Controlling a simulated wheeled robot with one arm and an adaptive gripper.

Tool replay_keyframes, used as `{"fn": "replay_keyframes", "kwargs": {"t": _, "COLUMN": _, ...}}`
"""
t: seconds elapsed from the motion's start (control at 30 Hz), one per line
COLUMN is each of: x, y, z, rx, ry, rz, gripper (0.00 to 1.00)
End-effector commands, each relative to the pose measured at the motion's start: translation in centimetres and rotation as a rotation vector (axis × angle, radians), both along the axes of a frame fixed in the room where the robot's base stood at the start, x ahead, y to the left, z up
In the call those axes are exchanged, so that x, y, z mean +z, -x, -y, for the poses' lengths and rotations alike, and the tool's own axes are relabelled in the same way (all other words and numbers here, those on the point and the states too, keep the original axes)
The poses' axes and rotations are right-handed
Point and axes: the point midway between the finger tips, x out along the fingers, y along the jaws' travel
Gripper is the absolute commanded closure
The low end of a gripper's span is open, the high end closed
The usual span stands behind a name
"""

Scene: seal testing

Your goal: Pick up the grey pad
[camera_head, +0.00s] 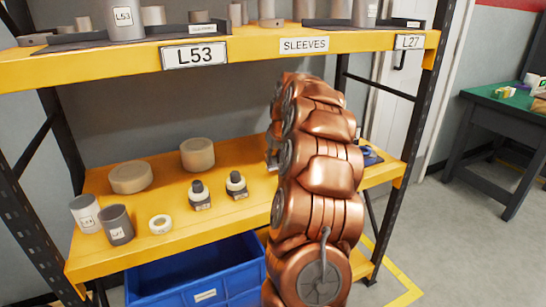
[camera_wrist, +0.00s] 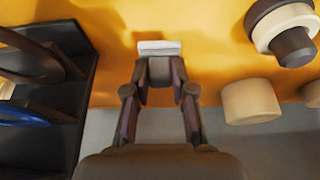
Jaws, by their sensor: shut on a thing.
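My gripper (camera_wrist: 160,82) shows in the wrist view, its two dark fingers closed in on a small grey pad (camera_wrist: 160,69) between the fingertips. A pale, whitish strip (camera_wrist: 159,47) shows just beyond the fingertips; I cannot tell whether it is part of the pad. The pad is over or at the yellow shelf, and its height above the surface is unclear.
A dark tray (camera_wrist: 70,150) with rings lies left of the gripper in the wrist view. A dark-capped bottle (camera_wrist: 292,45) and a beige cylinder (camera_wrist: 250,101) stand right. The yellow shelf (camera_head: 150,205) has an upper shelf (camera_head: 110,65) above and a blue bin (camera_head: 175,282) below.

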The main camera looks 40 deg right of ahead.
Motion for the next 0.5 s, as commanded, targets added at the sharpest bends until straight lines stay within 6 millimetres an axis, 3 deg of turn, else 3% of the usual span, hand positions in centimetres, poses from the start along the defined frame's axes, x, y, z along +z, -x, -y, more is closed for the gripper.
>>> {"fn": "replay_keyframes", "kwargs": {"t": 0.5, "x": 0.8, "y": 6.4, "z": -4.4, "rx": 0.001, "ry": -0.001, "rz": -0.001, "gripper": 1.00}}
